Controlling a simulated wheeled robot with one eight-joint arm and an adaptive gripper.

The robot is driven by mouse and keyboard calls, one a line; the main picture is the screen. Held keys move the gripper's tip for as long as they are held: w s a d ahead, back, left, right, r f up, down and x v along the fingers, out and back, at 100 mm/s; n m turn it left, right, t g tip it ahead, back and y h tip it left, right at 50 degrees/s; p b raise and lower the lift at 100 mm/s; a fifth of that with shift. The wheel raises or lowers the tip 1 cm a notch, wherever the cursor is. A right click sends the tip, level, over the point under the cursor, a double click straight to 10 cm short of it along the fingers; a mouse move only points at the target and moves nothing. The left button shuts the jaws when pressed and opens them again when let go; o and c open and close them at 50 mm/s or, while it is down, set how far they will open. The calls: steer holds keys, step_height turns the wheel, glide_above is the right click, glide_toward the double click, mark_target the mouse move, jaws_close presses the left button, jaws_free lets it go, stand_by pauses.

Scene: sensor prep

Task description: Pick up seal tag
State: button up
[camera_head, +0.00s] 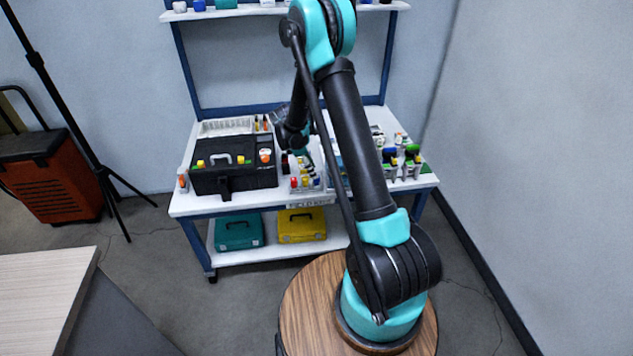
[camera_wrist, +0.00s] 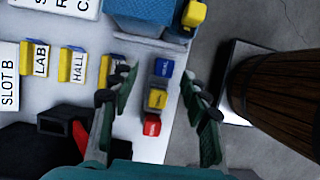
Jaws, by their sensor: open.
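In the wrist view, a short row of small blocks lies on the white tabletop between my fingers. The far one is a blue tag (camera_wrist: 164,68) with small white lettering that may read "SEAL". Below it are a yellow block (camera_wrist: 157,98) and a red block (camera_wrist: 152,126), also with small lettering. My gripper (camera_wrist: 158,78) is open above the row, one finger on each side, with nothing held. Its height above the blocks is hard to tell. In the head view, my arm reaches over the workbench, and the tags there are too small to tell apart.
In the wrist view, tags marked LAB (camera_wrist: 37,59) and HALL (camera_wrist: 75,64) lie left of my fingers, and a blue box (camera_wrist: 150,12) stands beyond. In the head view, a black case (camera_head: 232,180) sits on the workbench (camera_head: 190,205), with several small items right of it.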

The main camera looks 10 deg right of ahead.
mark_target(317, 182)
steer(key=x, duration=0.4)
steer(key=shift+s+d+f, duration=0.2)
steer(key=shift+s+f, duration=0.1)
steer(key=shift+f, duration=0.05)
steer(key=shift+c, duration=0.6)
steer(key=c, duration=0.7)
